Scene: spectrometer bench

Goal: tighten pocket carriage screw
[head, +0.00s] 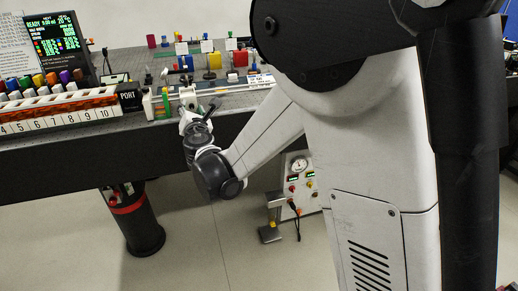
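My gripper (209,106) is small in the head view, at the front edge of the bench, with my arm reaching up to it from the lower right. It is beside a small assembly with green and yellow parts (160,104) at the near end of some pale rails (235,88). This may be the pocket carriage, but I cannot be sure. I cannot make out the screw; it may be hidden by the gripper or too small. I cannot tell whether the fingers are open or shut, or whether they touch anything.
A numbered rack (60,114) with colored caps stands at the left, beside a label reading PORT (130,97). A lit display (53,45) stands behind it. Colored optical blocks (213,61) sit farther back. A gauge box (298,184) stands on the floor below.

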